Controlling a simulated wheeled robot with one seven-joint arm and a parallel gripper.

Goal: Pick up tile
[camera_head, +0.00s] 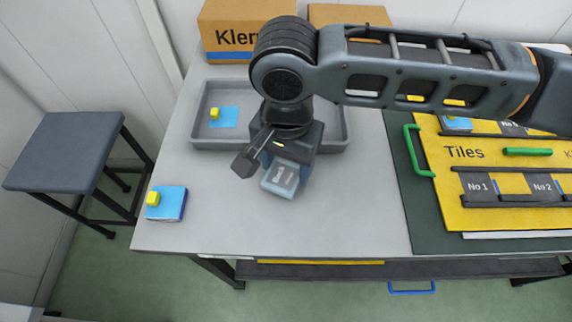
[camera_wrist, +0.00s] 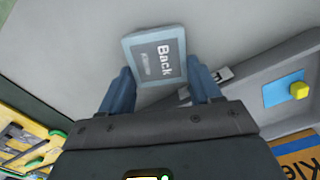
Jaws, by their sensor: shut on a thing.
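My gripper (camera_head: 275,160) is shut on a light blue-grey tile (camera_head: 287,181) with a dark label reading "Back". In the wrist view the tile (camera_wrist: 157,55) sits between the two blue fingers of my gripper (camera_wrist: 162,88). It is over the grey table, in front of the tray; its height above the table is hard to tell. A blue tile with a yellow knob (camera_head: 172,205) lies at the table's left front edge. Another blue tile with a yellow knob (camera_head: 228,119) lies in the grey tray; it also shows in the wrist view (camera_wrist: 282,92).
The grey tray (camera_head: 198,143) stands behind my gripper, with cardboard boxes (camera_head: 222,20) behind it. A yellow "Tiles" board (camera_head: 500,150) with green handles and numbered slots lies on a dark green mat (camera_head: 415,215) at right. A stool (camera_head: 65,150) stands left. The front middle table is clear.

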